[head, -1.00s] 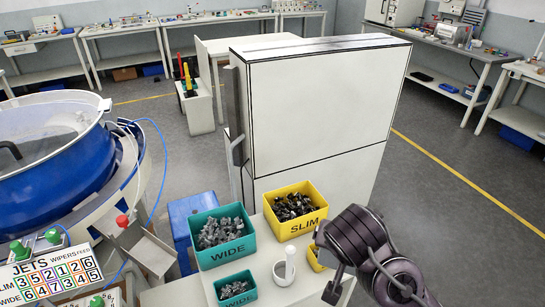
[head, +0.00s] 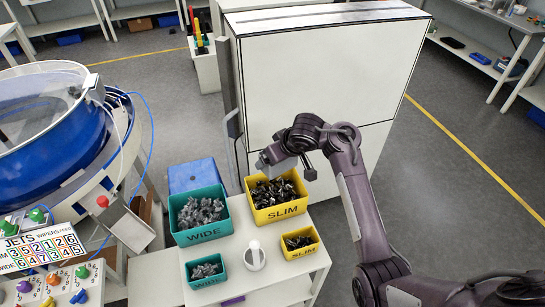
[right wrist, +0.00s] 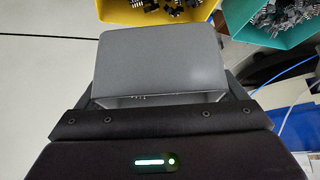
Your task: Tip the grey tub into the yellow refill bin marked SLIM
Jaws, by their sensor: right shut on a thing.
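The large yellow bin marked SLIM (head: 280,211) stands on the white table, holding dark connectors. It also shows in the right wrist view (right wrist: 165,16). My right gripper (head: 284,156) is above the back of this bin. It is shut on the grey tub (right wrist: 160,62), which also shows as a small grey shape in the head view (head: 266,161). In the right wrist view a smooth grey face of the tub fills the middle, with a few small bits at its lower edge. The tub's exact tilt and most of its contents are hidden. My left gripper is not in view.
A large teal bin marked WIDE (head: 203,236) stands left of the SLIM bin. A tall white cabinet (head: 318,90) stands behind.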

